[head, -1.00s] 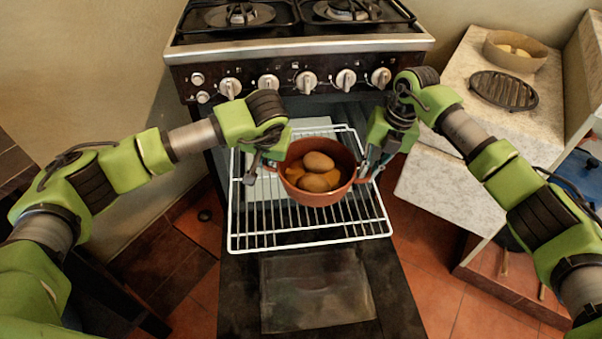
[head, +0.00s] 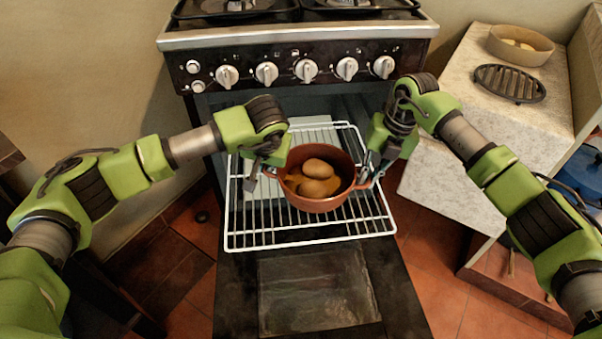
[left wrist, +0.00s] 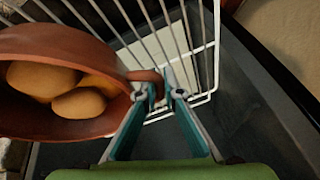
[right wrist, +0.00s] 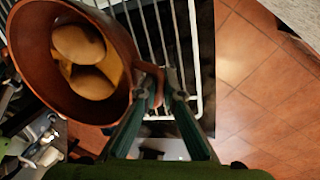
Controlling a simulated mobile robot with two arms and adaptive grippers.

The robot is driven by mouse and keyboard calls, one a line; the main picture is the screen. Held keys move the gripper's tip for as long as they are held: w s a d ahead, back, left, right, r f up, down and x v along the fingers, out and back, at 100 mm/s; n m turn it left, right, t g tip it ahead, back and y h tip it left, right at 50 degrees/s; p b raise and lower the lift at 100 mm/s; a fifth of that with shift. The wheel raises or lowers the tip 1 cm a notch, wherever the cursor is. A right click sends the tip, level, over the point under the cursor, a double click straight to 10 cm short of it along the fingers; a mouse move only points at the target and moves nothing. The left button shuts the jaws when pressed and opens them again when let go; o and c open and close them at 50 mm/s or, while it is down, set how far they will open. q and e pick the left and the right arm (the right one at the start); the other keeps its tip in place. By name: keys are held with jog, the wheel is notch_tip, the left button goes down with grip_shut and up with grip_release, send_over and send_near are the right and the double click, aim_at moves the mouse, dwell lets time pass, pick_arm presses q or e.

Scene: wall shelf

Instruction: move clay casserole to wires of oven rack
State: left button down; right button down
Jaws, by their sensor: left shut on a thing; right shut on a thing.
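The clay casserole (head: 318,203) is a reddish-brown pot with several round brown items in it. It is over the pulled-out white wire oven rack (head: 300,240), upright; I cannot tell whether its base touches the wires. My left gripper (head: 262,176) is shut on its left handle, which shows in the left wrist view (left wrist: 150,78). My right gripper (head: 370,174) is shut on its right handle, clear in the right wrist view (right wrist: 152,72). The pot body also shows in the left wrist view (left wrist: 60,45) and the right wrist view (right wrist: 35,50).
The oven's open door (head: 315,290) lies below the rack. The stove front with knobs (head: 306,70) stands behind. A stone counter (head: 450,170) at right bears a black grate (head: 510,83) and a tan bowl (head: 520,45). The rack's front wires are bare.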

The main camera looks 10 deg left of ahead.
pick_arm(q)
jog(key=shift+f+b, duration=0.35)
jog(key=shift+f, duration=0.1)
pick_arm(e)
jog(key=shift+f, duration=0.4)
pick_arm(q)
jog(key=c, duration=2.2)
grip_release()
jog(key=shift+r, duration=0.1)
pick_arm(e)
jog(key=c, duration=2.2)
grip_release()
jog(key=shift+r, duration=0.1)
pick_arm(q)
jog(key=shift+d, duration=0.1)
pick_arm(e)
jog(key=shift+a+r, duration=0.1)
